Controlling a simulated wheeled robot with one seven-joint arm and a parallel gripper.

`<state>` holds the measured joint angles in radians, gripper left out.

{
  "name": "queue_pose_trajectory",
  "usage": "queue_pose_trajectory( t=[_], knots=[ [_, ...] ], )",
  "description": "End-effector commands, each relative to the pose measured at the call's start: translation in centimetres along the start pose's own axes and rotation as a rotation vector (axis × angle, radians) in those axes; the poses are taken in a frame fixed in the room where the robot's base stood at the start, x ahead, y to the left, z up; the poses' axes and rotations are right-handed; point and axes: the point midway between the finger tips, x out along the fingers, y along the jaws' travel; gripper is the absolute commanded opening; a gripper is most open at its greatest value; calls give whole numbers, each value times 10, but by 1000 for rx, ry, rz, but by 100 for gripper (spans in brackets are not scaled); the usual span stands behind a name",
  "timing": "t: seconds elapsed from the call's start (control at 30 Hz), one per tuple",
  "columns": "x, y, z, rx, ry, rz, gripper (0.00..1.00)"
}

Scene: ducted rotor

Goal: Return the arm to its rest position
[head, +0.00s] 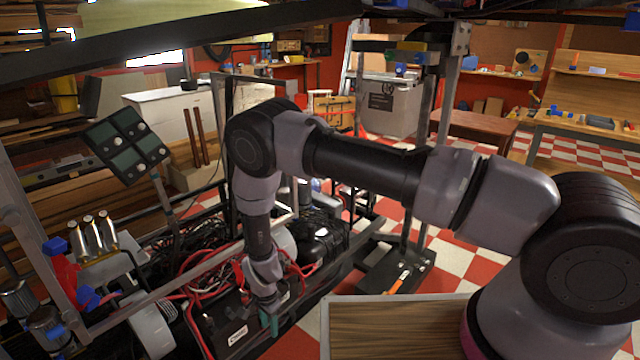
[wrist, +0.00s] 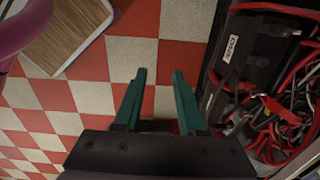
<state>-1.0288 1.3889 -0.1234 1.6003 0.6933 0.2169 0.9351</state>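My arm reaches from the lower right across the head view and bends down at the left. My gripper (head: 270,318) hangs low beside a black battery box (head: 228,330) with a white label. In the wrist view my gripper (wrist: 158,80) shows two green fingers, spread apart with only checkered floor seen between them. It holds nothing. The battery box (wrist: 240,62) lies to the right of the fingers in that view. Part of the box is hidden behind my arm in the head view.
Red and black cables (head: 190,265) and metal frame bars crowd the left. A wooden-topped surface (head: 390,325) is at the bottom centre. An upright post (head: 443,120) stands behind my arm. Red and white checkered floor (head: 470,270) is open between the frame and the benches.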

Motion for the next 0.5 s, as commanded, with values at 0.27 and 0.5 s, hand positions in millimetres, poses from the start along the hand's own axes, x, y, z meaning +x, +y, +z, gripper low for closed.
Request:
queue_pose_trajectory(
  t=[0.27,0.5],
  knots=[
    [-44,-22,-13,-5,-24,-28,40],
    [-112,-47,-37,-17,-52,-74,40]
  ],
)
